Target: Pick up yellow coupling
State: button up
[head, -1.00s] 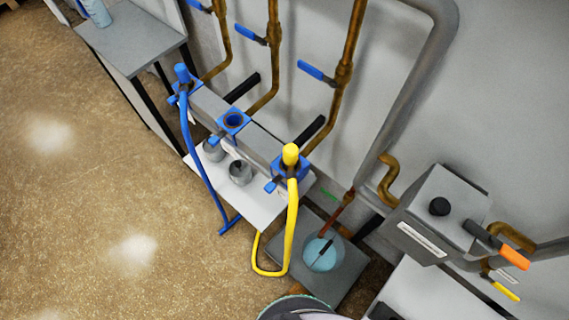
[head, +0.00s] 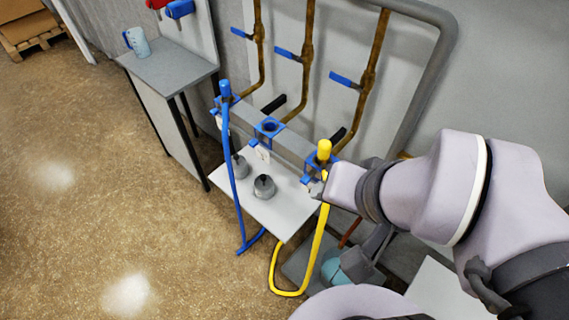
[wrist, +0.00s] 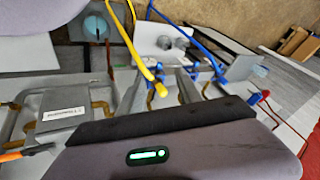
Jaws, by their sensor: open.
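The yellow coupling (head: 324,150) is a short upright cylinder in the blue holder at the right end of the grey rail. A yellow hose (head: 318,245) hangs from it in a loop towards the floor. In the wrist view the coupling (wrist: 161,89) shows near the middle. My gripper (head: 319,188) is open and is seen just below and right of the coupling in the head view. The fingers are small and partly hidden there, and I cannot tell whether they touch anything. Nothing shows between them.
A blue coupling (head: 225,90) with a blue hose stands at the rail's left end. The middle blue holder (head: 269,128) is empty. A white shelf (head: 283,208) below carries grey cups (head: 264,186). Brass pipes with blue valve handles (head: 346,80) run up the wall behind.

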aim_at(322, 154)
jog(key=i+j+z, duration=0.1)
jog(key=j, duration=0.25)
jog(key=i+j+z, duration=0.25)
jog(key=i+j, duration=0.15)
jog(key=j, duration=0.35)
jog(key=i+j+z, duration=0.1)
jog(key=j, duration=0.3)
